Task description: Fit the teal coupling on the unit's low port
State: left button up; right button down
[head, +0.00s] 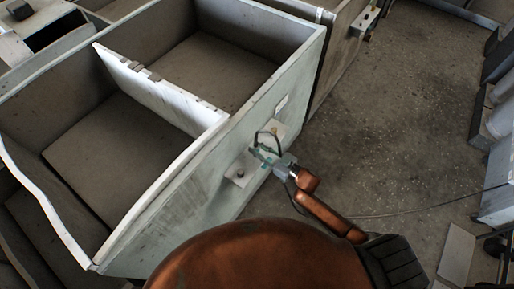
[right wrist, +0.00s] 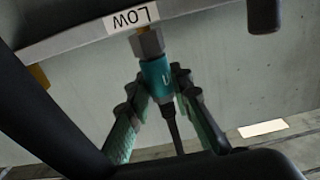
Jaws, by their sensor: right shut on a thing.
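The teal coupling (right wrist: 157,76) is between the fingers of my right gripper (right wrist: 163,88), which is shut on it. A dark hose (right wrist: 172,122) runs from its near end. Its far end meets a grey hex fitting (right wrist: 148,43) in line with a brass stub under the upside-down LOW label (right wrist: 131,18). They look touching; I cannot tell how deeply they are engaged. In the head view my right gripper (head: 268,158) is at the grey unit's side wall (head: 216,184), and the coupling is too small to make out clearly. My left gripper is out of view.
A small plate with a dark knob (head: 240,173) is on the wall left of my gripper. A black hose loop (head: 266,139) arches beside it. Open bins fill the left.

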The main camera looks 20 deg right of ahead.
jog(key=shift+f, duration=0.2)
jog(key=c, duration=1.7)
grip_release()
jog(key=shift+o, duration=0.2)
jog(key=shift+f, duration=0.1)
jog(key=v, duration=1.2)
